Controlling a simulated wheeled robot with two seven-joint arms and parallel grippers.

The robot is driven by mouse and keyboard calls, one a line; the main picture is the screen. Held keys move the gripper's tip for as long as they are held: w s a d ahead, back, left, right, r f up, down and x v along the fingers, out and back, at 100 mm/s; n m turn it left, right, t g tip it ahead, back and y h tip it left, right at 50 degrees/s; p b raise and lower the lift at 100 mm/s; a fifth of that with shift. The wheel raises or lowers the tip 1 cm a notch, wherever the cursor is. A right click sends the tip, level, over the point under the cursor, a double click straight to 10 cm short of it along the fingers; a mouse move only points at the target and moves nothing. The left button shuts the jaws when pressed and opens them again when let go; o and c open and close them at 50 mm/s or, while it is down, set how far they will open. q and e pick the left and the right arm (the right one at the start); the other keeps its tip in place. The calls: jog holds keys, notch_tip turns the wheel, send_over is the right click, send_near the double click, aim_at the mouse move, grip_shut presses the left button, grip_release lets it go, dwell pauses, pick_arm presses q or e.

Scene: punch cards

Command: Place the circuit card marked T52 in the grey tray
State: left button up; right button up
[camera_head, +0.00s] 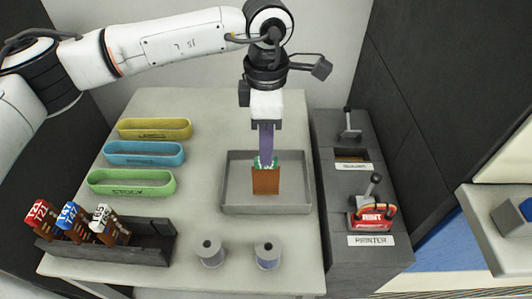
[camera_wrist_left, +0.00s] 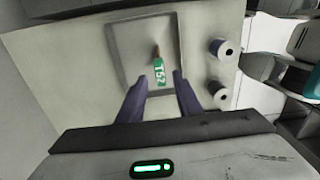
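I cannot tell whether the card touches the tray floor. My left gripper (camera_head: 266,155) points down over the tray, its fingers at the card's top. In the left wrist view the left gripper (camera_wrist_left: 160,78) has its fingers apart, with gaps on both sides of the label. My right gripper is not in view.
A dark rack (camera_head: 150,256) holds red, blue and white-topped cards at the left. Yellow (camera_head: 155,128), blue (camera_head: 145,152) and green (camera_head: 131,182) bins lie behind it. Two grey spools (camera_head: 210,254) stand before the tray. The printer unit (camera_head: 372,222) is on the right.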

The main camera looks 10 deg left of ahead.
pick_arm(q)
notch_tip(320, 180, up, 8)
jog(key=shift+r+b, duration=0.15)
jog(key=shift+b, duration=0.2)
